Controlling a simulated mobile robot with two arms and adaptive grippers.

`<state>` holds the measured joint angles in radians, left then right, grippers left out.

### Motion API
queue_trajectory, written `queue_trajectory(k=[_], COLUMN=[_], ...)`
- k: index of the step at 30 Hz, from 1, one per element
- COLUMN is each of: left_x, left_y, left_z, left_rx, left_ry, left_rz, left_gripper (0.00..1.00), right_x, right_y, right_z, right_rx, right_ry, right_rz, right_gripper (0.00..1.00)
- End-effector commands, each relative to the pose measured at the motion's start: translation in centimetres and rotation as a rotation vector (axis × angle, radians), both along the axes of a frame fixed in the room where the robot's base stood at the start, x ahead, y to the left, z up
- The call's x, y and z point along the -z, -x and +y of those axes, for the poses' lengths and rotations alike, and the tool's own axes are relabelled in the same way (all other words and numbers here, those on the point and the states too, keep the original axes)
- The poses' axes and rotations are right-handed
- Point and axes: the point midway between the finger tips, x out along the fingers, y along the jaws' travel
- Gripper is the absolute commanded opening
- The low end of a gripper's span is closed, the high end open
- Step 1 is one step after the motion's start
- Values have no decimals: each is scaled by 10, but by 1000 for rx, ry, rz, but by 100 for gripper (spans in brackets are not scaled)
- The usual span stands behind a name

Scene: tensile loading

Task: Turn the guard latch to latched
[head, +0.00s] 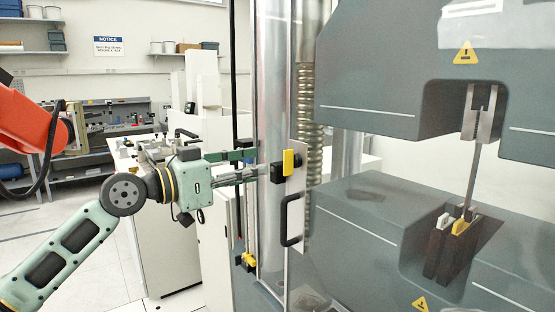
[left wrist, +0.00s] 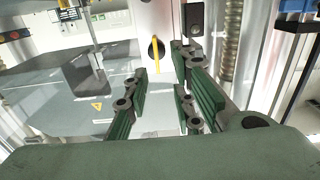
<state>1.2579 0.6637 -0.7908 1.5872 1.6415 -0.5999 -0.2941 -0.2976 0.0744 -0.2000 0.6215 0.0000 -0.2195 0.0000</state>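The guard latch (head: 288,162) is a short yellow lever on a black block, at the edge of the clear guard panel in the head view. The lever stands upright. In the left wrist view the yellow lever (left wrist: 156,56) shows beyond the gap between my fingers. My left gripper (head: 256,165) is just left of the latch in the head view, with its fingers pointing at it. It also shows in the left wrist view (left wrist: 160,68), its green-padded fingers apart with nothing between them. I cannot tell whether a finger touches the latch. My right gripper is not in view.
A black pull handle (head: 290,220) is on the guard panel below the latch. A yellow and black fitting (head: 247,261) sits lower on the frame. The grey testing machine (head: 365,215) stands to the right, with a metal strip (head: 473,165) between its upper and lower parts.

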Motion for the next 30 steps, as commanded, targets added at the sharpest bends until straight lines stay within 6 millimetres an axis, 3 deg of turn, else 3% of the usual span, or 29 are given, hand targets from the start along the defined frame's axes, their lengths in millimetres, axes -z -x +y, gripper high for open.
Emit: queue_trajectory(k=[15, 26, 30], left_x=[-5, -3, -3], left_y=[-39, -44, -44], left_z=[-57, -63, -63], left_rx=[5, 3, 3], left_ry=[3, 2, 2], left_rz=[0, -3, -3], left_gripper=[23, 23, 14], right_x=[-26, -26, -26], right_y=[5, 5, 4], right_z=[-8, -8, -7], right_rx=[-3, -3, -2], right_ry=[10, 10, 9], right_rz=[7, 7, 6], right_gripper=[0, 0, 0])
